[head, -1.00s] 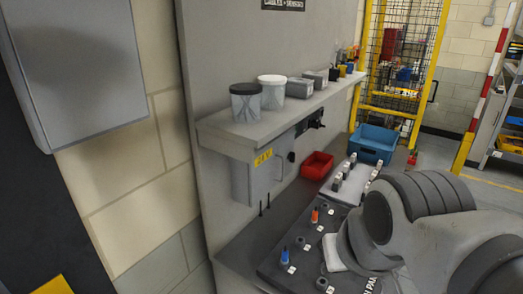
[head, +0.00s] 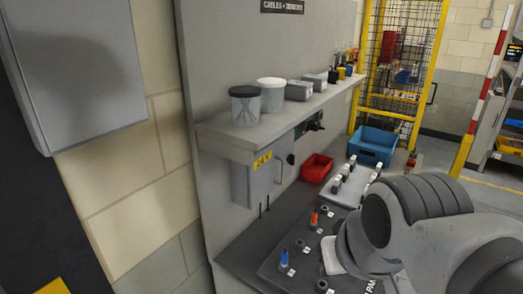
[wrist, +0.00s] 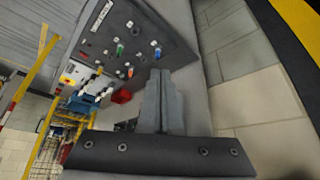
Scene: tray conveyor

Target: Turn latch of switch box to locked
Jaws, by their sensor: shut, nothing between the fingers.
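The switch box (head: 256,184) is a grey box with a yellow label, mounted under the shelf on the grey back panel in the head view. A bar handle (head: 279,170) is on its front. A small dark knob (head: 291,159), perhaps the latch, shows at its right edge; its setting is too small to tell. My gripper (wrist: 165,72) is shut and empty in the wrist view. In the head view my arm is at the lower right, and I cannot make out the fingers. I cannot identify the switch box in the wrist view.
The shelf (head: 225,132) above the box holds tubs and grey boxes. A red bin (head: 317,168) and a blue bin (head: 371,147) stand to its right. A dark board (head: 305,262) with coloured plugs lies on the bench below. Two thin dark pegs stand under the box.

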